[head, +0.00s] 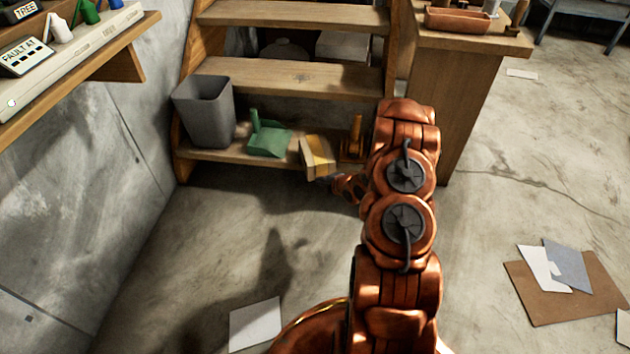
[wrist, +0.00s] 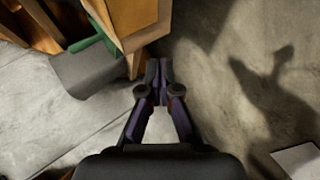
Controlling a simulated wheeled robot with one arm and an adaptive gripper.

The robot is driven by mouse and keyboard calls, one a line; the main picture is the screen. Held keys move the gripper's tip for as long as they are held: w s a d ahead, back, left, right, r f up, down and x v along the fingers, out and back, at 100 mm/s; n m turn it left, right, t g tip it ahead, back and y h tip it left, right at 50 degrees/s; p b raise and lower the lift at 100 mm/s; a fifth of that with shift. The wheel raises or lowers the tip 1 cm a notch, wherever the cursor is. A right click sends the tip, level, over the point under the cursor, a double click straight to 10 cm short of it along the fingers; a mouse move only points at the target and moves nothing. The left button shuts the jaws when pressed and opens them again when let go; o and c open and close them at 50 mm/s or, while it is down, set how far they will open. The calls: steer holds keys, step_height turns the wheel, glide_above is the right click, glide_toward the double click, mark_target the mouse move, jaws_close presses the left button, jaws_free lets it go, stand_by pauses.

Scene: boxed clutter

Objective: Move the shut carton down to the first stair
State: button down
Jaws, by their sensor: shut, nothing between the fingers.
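The carton (head: 317,155), a small tan box with a yellow-orange face, stands on the lowest stair (head: 218,155) near its front edge, slightly askew. My gripper (head: 326,179) is low in front of the carton's near side, partly hidden by my arm. In the wrist view the carton (wrist: 128,24) is at the top, just beyond the shut fingertips (wrist: 157,66). The fingers are together with nothing between them. I cannot tell whether they touch the carton. The carton's flaps are too small to make out.
On the lowest stair are a grey bin (head: 205,110), a green dustpan-like object (head: 268,138) and an orange-brown object (head: 353,140) close to the carton. A wooden cabinet (head: 455,100) stands right. Papers (head: 255,324) lie on the otherwise open floor.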

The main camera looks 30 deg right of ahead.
mark_target(309, 176)
steer(key=shift+s+a+f+n+t+p, duration=0.5)
steer(key=shift+s+a+f+n+t, duration=0.5)
steer(key=shift+s+f+t, duration=2.1)
steer(key=shift+t, duration=0.4)
steer(key=shift+w+d+r+b, duration=0.35)
steer(key=shift+w+b, duration=0.55)
steer(key=shift+w, duration=1)
steer(key=shift+w+d+r+b, duration=0.1)
steer(key=shift+w+d+b, duration=0.55)
steer(key=shift+w, duration=1.25)
steer(key=shift+w+d+r+b, duration=0.25)
steer(key=shift+w+b, duration=0.85)
steer(key=shift+w, duration=0.8)
steer(key=shift+a, duration=0.1)
